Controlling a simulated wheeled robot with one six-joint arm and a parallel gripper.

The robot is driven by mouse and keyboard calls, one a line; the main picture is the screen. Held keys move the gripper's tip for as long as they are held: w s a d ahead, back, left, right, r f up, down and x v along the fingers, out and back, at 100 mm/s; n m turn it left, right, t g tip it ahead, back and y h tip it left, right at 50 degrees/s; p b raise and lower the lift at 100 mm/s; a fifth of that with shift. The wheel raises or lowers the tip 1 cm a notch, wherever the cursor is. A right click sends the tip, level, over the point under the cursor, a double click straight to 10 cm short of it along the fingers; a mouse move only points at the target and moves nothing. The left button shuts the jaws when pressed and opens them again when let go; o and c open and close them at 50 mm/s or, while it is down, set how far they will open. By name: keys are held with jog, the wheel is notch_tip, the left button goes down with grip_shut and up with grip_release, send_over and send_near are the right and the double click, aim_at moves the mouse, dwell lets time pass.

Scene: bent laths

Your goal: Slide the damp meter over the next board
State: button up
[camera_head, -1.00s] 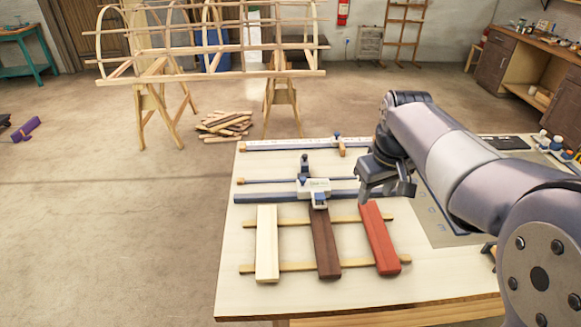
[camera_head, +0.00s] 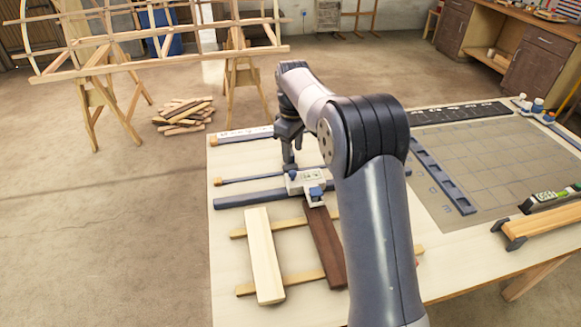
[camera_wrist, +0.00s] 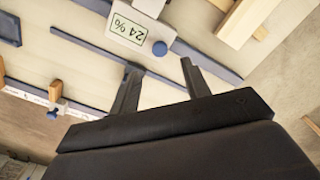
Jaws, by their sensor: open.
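The damp meter (camera_head: 307,181), a white box with blue parts, sits on the blue rail (camera_head: 245,199) at the far end of the dark brown board (camera_head: 325,247). In the wrist view its display reads 24% (camera_wrist: 127,28), upside down. My gripper (camera_head: 289,158) is open just behind the meter, pointing down. In the wrist view the blue knob (camera_wrist: 159,48) lies in line with the gap between my fingertips (camera_wrist: 159,63), with nothing visibly clamped. The pale board (camera_head: 264,257) lies left of the brown one. The red board is almost wholly hidden behind my arm.
A scale rail (camera_head: 243,135) runs along the table's back edge; its wooden slider (camera_wrist: 55,90) shows in the wrist view. A grey grid mat (camera_head: 490,160) covers the table's right. A clamp-like wooden tool (camera_head: 540,224) lies at the right edge. A lath frame stands beyond.

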aim_at(292, 172)
notch_tip(292, 172, down, 8)
jog(key=shift+r+p, duration=0.1)
jog(key=shift+p, duration=0.3)
jog(key=shift+c, duration=0.3)
grip_shut()
